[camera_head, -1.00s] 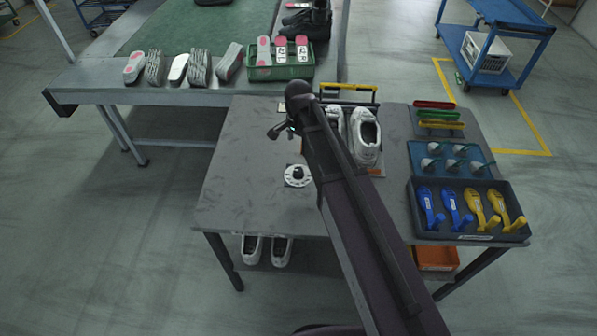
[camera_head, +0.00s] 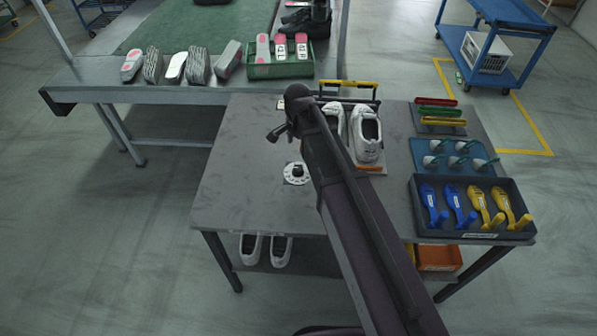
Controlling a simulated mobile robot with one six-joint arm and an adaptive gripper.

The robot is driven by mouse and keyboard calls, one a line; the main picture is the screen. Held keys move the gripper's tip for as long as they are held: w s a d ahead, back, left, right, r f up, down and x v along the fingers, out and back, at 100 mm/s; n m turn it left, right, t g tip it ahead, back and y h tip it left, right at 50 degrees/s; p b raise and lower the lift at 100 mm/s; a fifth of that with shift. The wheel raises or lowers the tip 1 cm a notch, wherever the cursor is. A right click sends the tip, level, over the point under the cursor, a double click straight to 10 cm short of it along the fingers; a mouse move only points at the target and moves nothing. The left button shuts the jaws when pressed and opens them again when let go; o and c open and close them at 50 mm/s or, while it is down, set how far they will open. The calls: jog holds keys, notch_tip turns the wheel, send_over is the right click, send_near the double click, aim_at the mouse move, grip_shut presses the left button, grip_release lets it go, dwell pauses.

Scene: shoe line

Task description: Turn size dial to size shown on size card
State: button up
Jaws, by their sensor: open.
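The size dial (camera_head: 296,173) is a white disc with a dark knob, lying on the grey table near its middle. My gripper (camera_head: 274,135) is small and dark in this view, above the table and up and left of the dial, apart from it in the picture. It is open, and I see nothing in it. A small white patch (camera_head: 281,104) at the table's back edge may be the size card. It is partly hidden by my arm, and no size can be read.
White shoes (camera_head: 367,136) stand right of my arm by a yellow-handled rack (camera_head: 349,86). A dark tray (camera_head: 424,233) holds blue and yellow shoe forms. A blue tray (camera_head: 489,169) holds several pegs. The table's left side is clear. A bench (camera_head: 210,94) adjoins behind.

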aim_at(298, 168)
jog(key=shift+f+b, duration=5.05)
jog(key=shift+f, duration=0.35)
jog(key=c, duration=1.2)
